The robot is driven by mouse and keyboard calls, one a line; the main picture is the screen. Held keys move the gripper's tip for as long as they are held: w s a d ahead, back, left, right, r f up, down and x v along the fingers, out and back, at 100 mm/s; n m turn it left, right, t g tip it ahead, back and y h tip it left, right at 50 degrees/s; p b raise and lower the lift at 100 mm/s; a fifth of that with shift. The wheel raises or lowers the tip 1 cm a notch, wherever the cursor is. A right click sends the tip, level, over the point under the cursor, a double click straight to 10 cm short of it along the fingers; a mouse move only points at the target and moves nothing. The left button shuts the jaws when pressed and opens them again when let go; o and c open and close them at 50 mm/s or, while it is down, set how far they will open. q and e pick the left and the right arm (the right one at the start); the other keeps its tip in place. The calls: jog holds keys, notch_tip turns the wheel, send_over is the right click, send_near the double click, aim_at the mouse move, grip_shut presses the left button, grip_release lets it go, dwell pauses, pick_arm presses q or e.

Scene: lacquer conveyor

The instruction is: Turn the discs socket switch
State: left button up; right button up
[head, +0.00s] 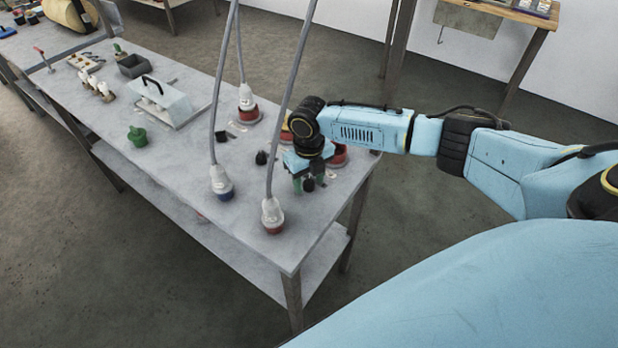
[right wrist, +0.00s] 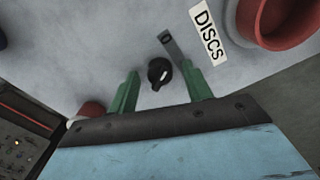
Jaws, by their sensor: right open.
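In the head view the switch (head: 308,185) shows just below my right gripper (head: 308,180). In the right wrist view my right gripper (right wrist: 162,74) has its green fingers apart, one on each side of the knob, with gaps visible. Whether the fingertips reach down to the knob's height I cannot tell. My left gripper is not in view.
A red socket (right wrist: 288,20) lies near the label. Plugs with hanging grey cables stand close by: a blue one (head: 222,185), a red one (head: 272,215) and another red one (head: 247,105). Another black knob (head: 261,158) stands to the left.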

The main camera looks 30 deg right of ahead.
aim_at(309, 180)
jog(key=shift+r, duration=0.1)
notch_tip(309, 180, up, 13)
jog(key=p, duration=0.1)
dwell(0.3)
dwell(0.4)
